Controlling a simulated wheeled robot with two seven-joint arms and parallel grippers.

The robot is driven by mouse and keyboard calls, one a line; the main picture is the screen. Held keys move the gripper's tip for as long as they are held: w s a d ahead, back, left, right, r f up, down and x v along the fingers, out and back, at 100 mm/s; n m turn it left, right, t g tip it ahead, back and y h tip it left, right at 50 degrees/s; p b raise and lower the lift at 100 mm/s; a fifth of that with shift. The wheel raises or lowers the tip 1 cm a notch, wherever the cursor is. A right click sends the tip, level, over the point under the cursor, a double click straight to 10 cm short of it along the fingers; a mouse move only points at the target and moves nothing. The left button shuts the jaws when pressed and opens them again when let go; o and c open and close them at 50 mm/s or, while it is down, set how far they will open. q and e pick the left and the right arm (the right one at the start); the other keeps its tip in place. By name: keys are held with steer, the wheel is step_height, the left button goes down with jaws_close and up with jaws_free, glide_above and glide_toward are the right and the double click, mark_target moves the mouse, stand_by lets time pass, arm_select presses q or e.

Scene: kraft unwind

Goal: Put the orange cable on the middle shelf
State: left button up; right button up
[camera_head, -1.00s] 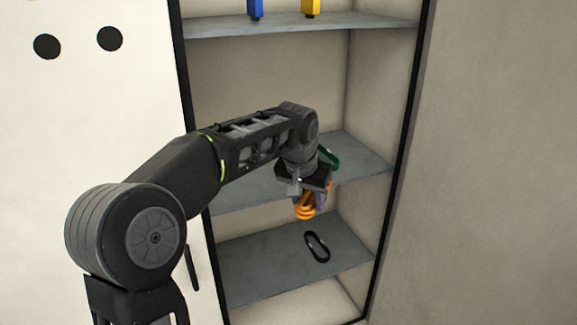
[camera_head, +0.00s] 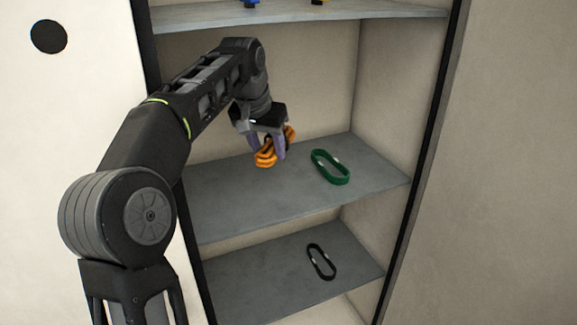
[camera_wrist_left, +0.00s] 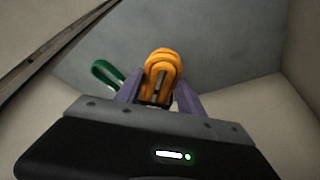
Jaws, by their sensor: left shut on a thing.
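The orange cable (camera_head: 266,155) is a coiled bundle held between the fingers of my left gripper (camera_head: 268,146). In the head view it is over the left part of the middle shelf (camera_head: 225,200), close to the surface; I cannot tell whether it touches. In the left wrist view the orange cable (camera_wrist_left: 162,75) sits between the two purple fingers of the left gripper (camera_wrist_left: 160,98), which hide its lower end. My right gripper is not in view.
A green cable loop (camera_head: 330,167) lies on the middle shelf, right of the orange cable. A black loop (camera_head: 321,262) lies on the shelf below. The upper shelf (camera_head: 300,14) holds blue and yellow items. The middle shelf's front is clear.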

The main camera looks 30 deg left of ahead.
mark_target(262, 161)
arm_select(q)
steer(key=shift+s+d+r, duration=0.2)
steer(key=shift+w+a+f, duration=0.1)
steer(key=shift+f, duration=3.1)
steer(key=shift+f, duration=1.9)
steer(key=shift+f+b, duration=0.15)
steer(key=shift+b, duration=0.15)
steer(key=o, duration=1.4)
steer(key=shift+c, duration=0.2)
steer(key=v, duration=1.2)
